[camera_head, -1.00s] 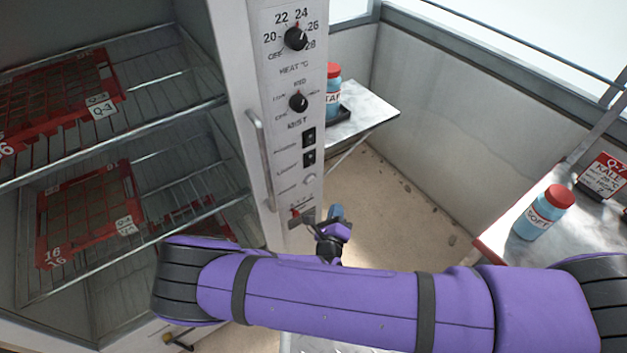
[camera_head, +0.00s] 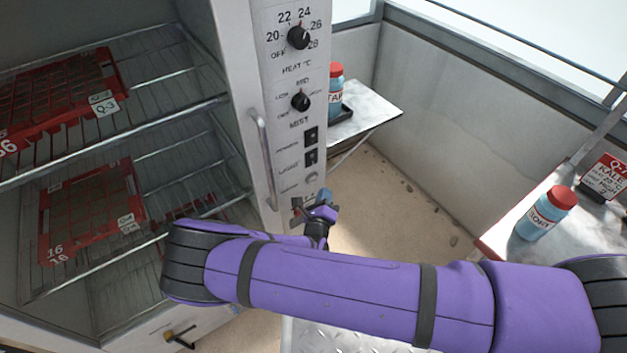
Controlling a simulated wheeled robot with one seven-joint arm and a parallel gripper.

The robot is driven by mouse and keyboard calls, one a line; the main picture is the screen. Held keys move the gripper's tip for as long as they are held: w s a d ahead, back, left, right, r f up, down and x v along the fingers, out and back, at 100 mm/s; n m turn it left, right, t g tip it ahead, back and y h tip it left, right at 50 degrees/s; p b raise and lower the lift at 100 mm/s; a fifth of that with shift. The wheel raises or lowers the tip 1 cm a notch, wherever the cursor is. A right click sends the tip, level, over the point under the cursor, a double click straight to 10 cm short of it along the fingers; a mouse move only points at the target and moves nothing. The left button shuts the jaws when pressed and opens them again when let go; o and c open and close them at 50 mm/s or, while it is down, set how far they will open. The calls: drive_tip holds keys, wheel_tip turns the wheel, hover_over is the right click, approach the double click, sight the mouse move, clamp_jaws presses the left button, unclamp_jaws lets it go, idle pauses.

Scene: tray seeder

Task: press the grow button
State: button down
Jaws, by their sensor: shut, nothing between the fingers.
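The control panel (camera_head: 291,110) is on the narrow white front post of the open cabinet. It carries a heat knob (camera_head: 299,38), a mist knob (camera_head: 300,101), two black switches (camera_head: 311,146) and a small round pale button (camera_head: 312,178) below them. The small labels are too blurred to read, so I cannot tell which control is the grow button. My gripper (camera_head: 309,209) is shut and empty, at the panel's lower end just below the pale button. It partly hides the lowest control there; I cannot tell whether it touches the panel.
The cabinet's wire shelves hold red trays (camera_head: 131,103). A vertical handle (camera_head: 263,155) stands left of the panel. A side table (camera_head: 375,108) bears a red-capped jar (camera_head: 335,88). Another jar (camera_head: 543,215) and a kale sign (camera_head: 604,178) are at right. Open floor lies between.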

drive_tip(key=shift+w+a, duration=0.6)
drive_tip(key=shift+w, duration=0.35)
idle(1.5)
drive_tip(key=shift+w+a, duration=0.25)
drive_tip(key=shift+w, duration=0.1)
drive_tip(key=shift+w+a, duration=0.25)
drive_tip(key=shift+w, duration=0.15)
idle(0.8)
drive_tip(key=shift+s, duration=0.1)
idle(0.3)
drive_tip(key=shift+s+d, duration=0.5)
drive_tip(key=shift+s, duration=0.2)
drive_tip(key=shift+s+d, duration=0.7)
drive_tip(key=shift+s, duration=0.35)
drive_tip(key=shift+s+d, duration=0.7)
drive_tip(key=shift+s, duration=0.3)
drive_tip(key=shift+r, duration=0.1)
